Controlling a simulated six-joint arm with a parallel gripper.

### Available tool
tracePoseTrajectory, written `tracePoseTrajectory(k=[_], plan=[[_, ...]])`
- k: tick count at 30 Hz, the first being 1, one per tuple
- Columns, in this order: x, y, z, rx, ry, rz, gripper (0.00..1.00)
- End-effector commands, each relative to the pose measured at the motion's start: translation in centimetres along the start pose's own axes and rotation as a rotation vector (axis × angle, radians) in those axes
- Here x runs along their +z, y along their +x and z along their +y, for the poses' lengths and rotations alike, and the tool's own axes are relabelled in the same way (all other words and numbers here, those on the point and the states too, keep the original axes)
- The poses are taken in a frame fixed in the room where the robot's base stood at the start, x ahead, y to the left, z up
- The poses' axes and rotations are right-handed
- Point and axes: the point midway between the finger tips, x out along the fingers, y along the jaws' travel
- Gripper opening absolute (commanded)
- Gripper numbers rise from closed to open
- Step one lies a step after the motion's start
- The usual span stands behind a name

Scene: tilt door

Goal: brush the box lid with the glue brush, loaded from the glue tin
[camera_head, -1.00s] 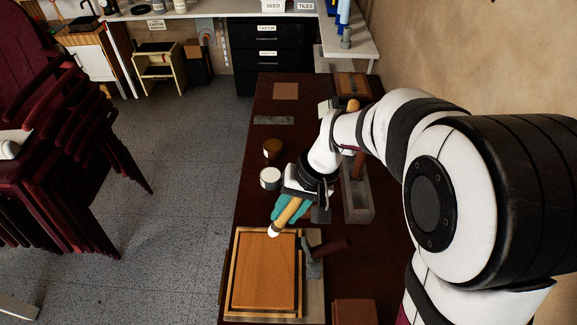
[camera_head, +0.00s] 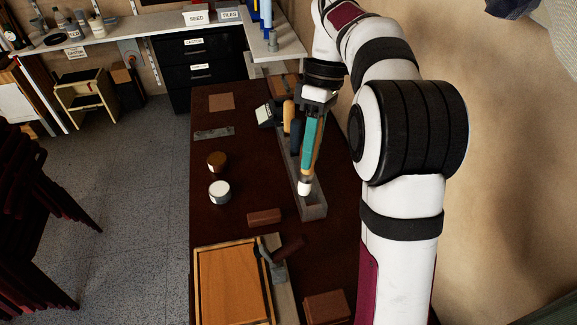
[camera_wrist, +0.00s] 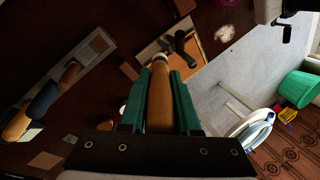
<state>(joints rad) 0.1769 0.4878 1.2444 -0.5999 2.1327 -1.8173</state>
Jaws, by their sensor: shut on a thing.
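My gripper (camera_head: 309,150), with teal fingers, is shut on the tan handle of the brush (camera_head: 305,188), also seen in the wrist view (camera_wrist: 160,100). In the head view the brush points down, its pale end over the near end of the grey trough; I cannot tell if it touches. The box lid (camera_head: 234,285) is a flat wooden panel in a lighter frame at the lower left, away from the brush. Two small tins stand left of the trough, one with a brown top (camera_head: 217,160) and one with a whitish top (camera_head: 219,190); which holds glue is unclear.
The long grey trough (camera_head: 315,211) has yellow (camera_head: 288,112) and dark (camera_head: 295,136) handles near its far end. A reddish block (camera_head: 264,217) lies between tins and lid. A clamp-like tool (camera_head: 282,252) sits at the lid's right edge. Another block (camera_head: 327,307) lies lower right.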

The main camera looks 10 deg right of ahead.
Motion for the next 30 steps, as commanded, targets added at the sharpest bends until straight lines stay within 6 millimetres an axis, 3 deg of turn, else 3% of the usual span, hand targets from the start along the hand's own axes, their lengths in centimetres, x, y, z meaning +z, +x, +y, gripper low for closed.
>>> tracePoseTrajectory(k=[3,8,22,30], plan=[[-0.1,-0.2,0.0,-0.009,-0.087,-0.027,0.0],[-2.0,2.0,-1.0,-0.018,-0.237,-0.083,0.0],[-8.2,12.5,-6.9,-0.01,-0.571,-0.191,0.0],[-9.1,14.9,-8.4,-0.003,-0.628,-0.201,0.0]])
